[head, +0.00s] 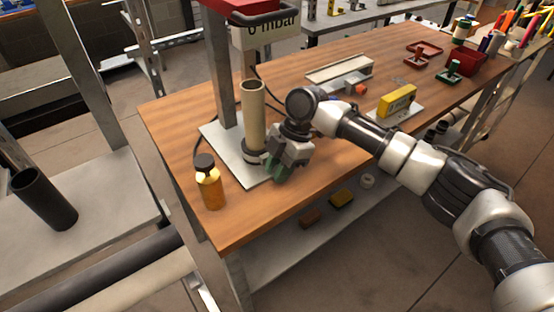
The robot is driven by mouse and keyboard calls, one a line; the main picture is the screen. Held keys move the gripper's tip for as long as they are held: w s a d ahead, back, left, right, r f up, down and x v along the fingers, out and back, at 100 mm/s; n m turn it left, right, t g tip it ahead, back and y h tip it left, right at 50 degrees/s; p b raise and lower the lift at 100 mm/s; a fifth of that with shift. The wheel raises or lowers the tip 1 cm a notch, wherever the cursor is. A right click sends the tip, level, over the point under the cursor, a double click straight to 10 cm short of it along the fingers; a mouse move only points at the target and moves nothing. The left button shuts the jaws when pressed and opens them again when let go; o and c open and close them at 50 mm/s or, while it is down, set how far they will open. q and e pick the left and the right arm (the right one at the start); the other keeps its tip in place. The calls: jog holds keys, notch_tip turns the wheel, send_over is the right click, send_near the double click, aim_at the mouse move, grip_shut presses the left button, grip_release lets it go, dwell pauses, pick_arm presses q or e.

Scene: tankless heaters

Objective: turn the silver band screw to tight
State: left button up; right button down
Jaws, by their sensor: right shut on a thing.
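A cream upright pipe (253,112) stands on a pale plate (222,143) on the wooden bench. A dark and silver band (251,159) goes around the foot of the pipe. My right gripper (279,173), with greenish fingertips, reaches down at the right side of this band. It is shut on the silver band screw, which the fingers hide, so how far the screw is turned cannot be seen. My left gripper is not in view.
An amber bottle with a black cap (210,182) stands left of the plate near the bench edge. A grey post carries a display (265,30) reading "0 mbar". A yellow box (397,100) and red trays (424,50) lie farther right.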

jog(key=shift+w+d+g+y, duration=0.1)
jog(key=shift+g+y, duration=0.3)
jog(key=shift+y, duration=0.2)
jog(key=shift+g+y, duration=0.5)
jog(key=shift+y, duration=0.1)
jog(key=shift+d+b, duration=0.1)
jog(key=shift+b, duration=0.2)
jog(key=shift+w, duration=0.1)
jog(key=c, duration=1)
grip_release()
jog(key=shift+o, duration=0.2)
jog(key=b+v, duration=0.1)
jog(key=v, duration=1)
jog(key=shift+f, duration=0.15)
jog(key=shift+w+d, duration=0.1)
jog(key=shift+d, duration=0.05)
